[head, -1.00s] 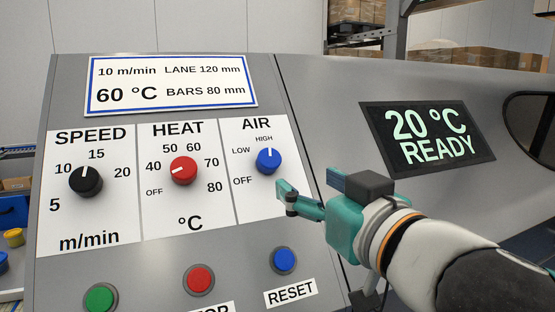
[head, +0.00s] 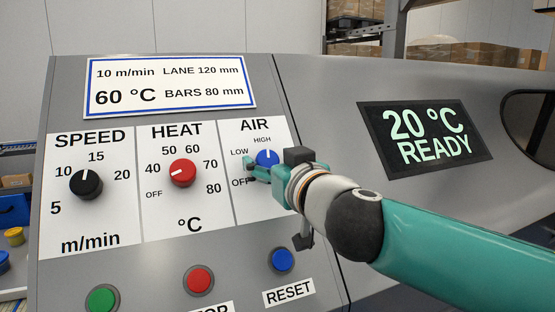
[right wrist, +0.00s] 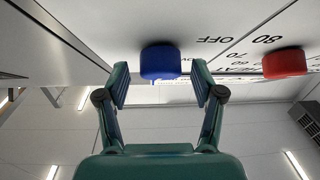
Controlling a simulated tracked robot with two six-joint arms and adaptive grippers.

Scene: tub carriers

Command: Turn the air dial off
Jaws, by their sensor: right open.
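The blue air dial (head: 267,157) is on the right of the panel, its white pointer up toward HIGH. Its lower part is hidden by my right gripper (head: 254,168). In the right wrist view the blue dial (right wrist: 160,62) sits ahead of and between the two teal fingertips of the right gripper (right wrist: 160,85). The fingers are open, with a gap on each side of the dial. The air label plate (head: 255,130) reads LOW, HIGH and a partly covered OFF. My left gripper is not in view.
The red heat dial (head: 182,173) is left of the air dial, and the black speed dial (head: 86,184) is farther left. Below are a blue reset button (head: 281,259), a red button (head: 199,280) and a green button (head: 102,299). A screen (head: 425,137) reads 20 °C, READY.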

